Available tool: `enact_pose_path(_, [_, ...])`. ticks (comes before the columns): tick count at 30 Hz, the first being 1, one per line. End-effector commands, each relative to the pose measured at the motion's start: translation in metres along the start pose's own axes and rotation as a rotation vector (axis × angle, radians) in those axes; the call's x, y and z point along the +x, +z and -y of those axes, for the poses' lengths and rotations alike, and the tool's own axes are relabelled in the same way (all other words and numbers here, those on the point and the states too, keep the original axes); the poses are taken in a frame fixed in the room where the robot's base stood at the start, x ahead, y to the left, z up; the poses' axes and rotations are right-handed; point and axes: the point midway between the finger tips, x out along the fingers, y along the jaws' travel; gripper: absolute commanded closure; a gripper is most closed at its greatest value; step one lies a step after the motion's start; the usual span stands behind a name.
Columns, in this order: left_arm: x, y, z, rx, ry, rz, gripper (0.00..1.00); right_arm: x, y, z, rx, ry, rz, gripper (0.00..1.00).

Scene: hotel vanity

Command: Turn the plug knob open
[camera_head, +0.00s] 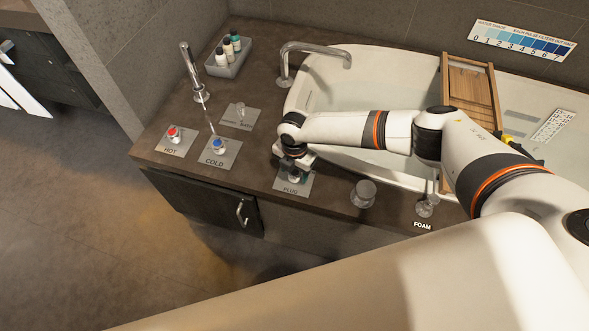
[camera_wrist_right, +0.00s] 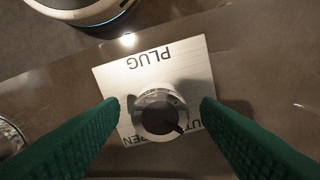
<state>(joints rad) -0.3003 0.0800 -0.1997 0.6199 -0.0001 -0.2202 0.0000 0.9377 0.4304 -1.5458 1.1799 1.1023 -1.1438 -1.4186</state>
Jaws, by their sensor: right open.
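The plug knob (camera_wrist_right: 161,116) is a round metal knob with a dark top and a pointer mark, on a white plate (camera_wrist_right: 113,80) marked PLUG. In the right wrist view its pointer is toward the lower right, near the partly hidden SHUT lettering; OPEN is at the lower left. My right gripper (camera_wrist_right: 160,107) is open, its green fingers on either side of the knob with gaps showing. In the head view the right gripper (camera_head: 293,174) is over the PLUG plate (camera_head: 291,189) and hides the knob. My left gripper is not in view.
The HOT knob (camera_head: 173,132) and COLD knob (camera_head: 219,146) are to the left on the counter. A clear jar (camera_head: 363,193) and the FOAM fitting (camera_head: 427,206) are to the right. The bathtub (camera_head: 390,75) lies behind, with a wooden caddy (camera_head: 470,88) across it.

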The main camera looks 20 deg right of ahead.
Motion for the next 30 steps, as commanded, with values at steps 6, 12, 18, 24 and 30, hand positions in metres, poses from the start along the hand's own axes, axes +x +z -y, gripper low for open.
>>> enact_pose_path(6, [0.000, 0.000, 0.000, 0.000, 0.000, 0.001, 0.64, 0.000, 0.000, 0.000, 0.000, 0.000, 0.000, 0.44])
enact_pose_path(12, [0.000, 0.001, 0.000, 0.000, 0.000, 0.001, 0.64, 0.000, 0.000, 0.000, 0.001, 0.000, 0.000, 0.77])
enact_pose_path(18, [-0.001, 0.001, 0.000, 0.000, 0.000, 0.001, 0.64, 0.000, 0.000, 0.000, 0.005, 0.001, 0.000, 0.87])
enact_pose_path(24, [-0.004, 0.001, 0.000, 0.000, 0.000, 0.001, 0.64, -0.001, 0.000, 0.000, 0.052, 0.001, 0.001, 0.87])
enact_pose_path(30, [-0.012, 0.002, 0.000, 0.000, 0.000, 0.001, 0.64, -0.002, 0.001, -0.001, 0.171, 0.002, 0.002, 0.87])
